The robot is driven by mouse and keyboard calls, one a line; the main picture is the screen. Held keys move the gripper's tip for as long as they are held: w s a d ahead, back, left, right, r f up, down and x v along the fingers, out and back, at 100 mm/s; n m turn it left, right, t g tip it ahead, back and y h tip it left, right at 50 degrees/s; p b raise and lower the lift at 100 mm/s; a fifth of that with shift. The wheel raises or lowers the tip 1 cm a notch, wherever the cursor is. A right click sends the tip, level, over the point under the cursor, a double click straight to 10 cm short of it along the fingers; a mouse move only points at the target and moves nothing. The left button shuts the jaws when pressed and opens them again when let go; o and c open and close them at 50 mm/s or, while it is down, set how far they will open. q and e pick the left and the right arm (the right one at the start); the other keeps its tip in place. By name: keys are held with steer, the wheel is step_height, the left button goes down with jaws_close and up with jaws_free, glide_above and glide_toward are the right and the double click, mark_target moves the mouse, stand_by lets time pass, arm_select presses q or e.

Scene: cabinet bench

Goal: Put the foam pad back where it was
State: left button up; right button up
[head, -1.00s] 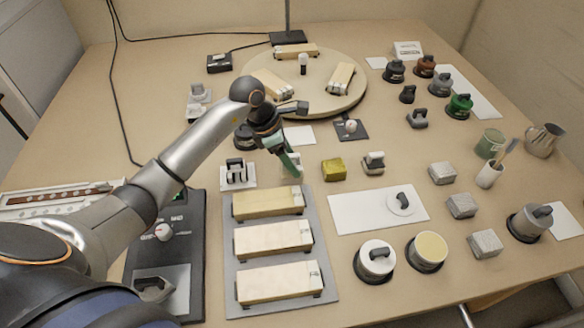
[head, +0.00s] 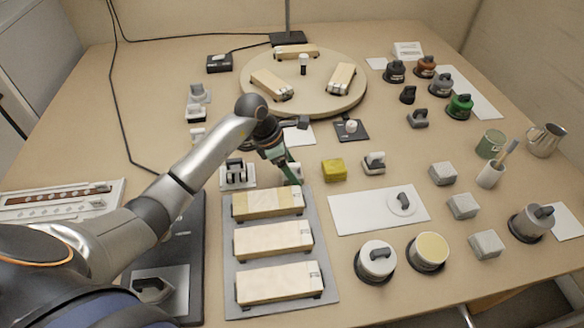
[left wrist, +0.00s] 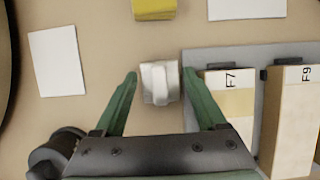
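My left gripper (head: 291,177) is low over the bench, just behind the tray of long blocks. In the left wrist view its two green fingers (left wrist: 160,75) are apart. A small white block with a raised grip (left wrist: 159,82) lies between and just ahead of the fingertips, with gaps on both sides. In the head view that block (head: 297,168) is partly hidden by the fingers. A yellow block (head: 334,170) that looks like foam sits to its right; its edge also shows in the left wrist view (left wrist: 154,9). I cannot tell for certain which thing is the foam pad. My right gripper is not in view.
The grey tray (head: 231,275) holds long wooden blocks. A white sheet (head: 350,213) lies to the right, with round pots (head: 376,260) in front of it. A round turntable (head: 318,105) stands behind. Several grey cubes (head: 462,206) are at the right.

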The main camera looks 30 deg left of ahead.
arm_select(q)
steer(key=shift+r, duration=0.1)
steer(key=shift+r, duration=0.25)
steer(key=p+v, duration=0.1)
steer(key=v, duration=1)
steer(key=shift+a+r, duration=0.15)
steer(key=shift+r, duration=0.2)
